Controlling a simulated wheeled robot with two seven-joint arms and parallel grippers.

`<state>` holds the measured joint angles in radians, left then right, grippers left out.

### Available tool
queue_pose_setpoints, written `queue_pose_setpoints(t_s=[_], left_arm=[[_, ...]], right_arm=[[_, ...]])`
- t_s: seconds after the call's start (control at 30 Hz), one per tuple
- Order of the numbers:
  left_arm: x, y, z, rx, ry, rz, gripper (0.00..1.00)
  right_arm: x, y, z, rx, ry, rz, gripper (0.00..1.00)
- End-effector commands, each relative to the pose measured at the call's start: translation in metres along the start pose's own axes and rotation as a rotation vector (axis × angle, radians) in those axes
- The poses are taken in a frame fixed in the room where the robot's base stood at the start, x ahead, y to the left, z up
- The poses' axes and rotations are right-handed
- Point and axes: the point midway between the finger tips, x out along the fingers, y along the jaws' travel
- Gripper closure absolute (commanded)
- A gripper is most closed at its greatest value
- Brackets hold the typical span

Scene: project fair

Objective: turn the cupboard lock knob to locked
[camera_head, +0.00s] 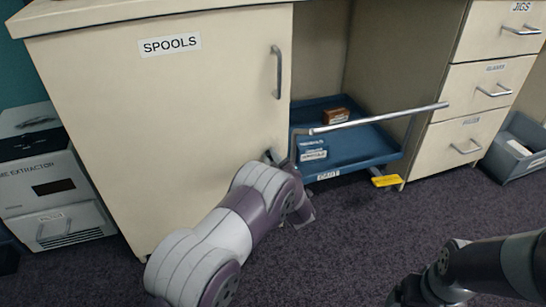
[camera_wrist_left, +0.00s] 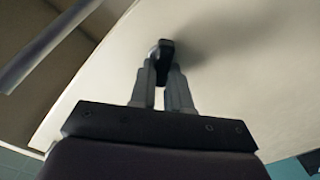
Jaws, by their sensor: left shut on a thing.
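The cream cupboard (camera_head: 165,115) labelled SPOOLS has its door closed, with a vertical metal handle (camera_head: 277,72) near its right edge. My left gripper (camera_head: 273,156) is at the lower right of this door. In the left wrist view, its two fingers (camera_wrist_left: 164,72) are shut on a small dark lock knob (camera_wrist_left: 165,49) on the pale door face. The knob is hidden by my gripper and arm in the head view, and its lock marks cannot be read. My right gripper (camera_head: 408,292) is low at the bottom right, away from the cupboard, its fingers unclear.
A blue tray (camera_head: 375,150) with a brown block (camera_head: 335,115) sits in the open bay right of the door. Drawers (camera_head: 480,90) stand right. The carpet in front is clear.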

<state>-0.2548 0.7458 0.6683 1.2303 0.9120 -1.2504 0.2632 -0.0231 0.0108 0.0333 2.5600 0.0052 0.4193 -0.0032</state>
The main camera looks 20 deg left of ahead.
Motion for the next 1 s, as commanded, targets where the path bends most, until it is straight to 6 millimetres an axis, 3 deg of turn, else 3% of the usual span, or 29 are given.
queue_pose_setpoints(t_s=[0.6, 1.0], left_arm=[[0.0, -0.007, 0.003, -0.573, 0.0, -0.001, 1.0], [0.0, -0.01, 0.005, -0.841, 0.001, -0.001, 1.0]], right_arm=[[0.005, 0.0, 0.001, 0.0, 0.0, 0.0, 0.11], [0.011, 0.0, 0.001, 0.0, 0.0, 0.0, 0.11]])
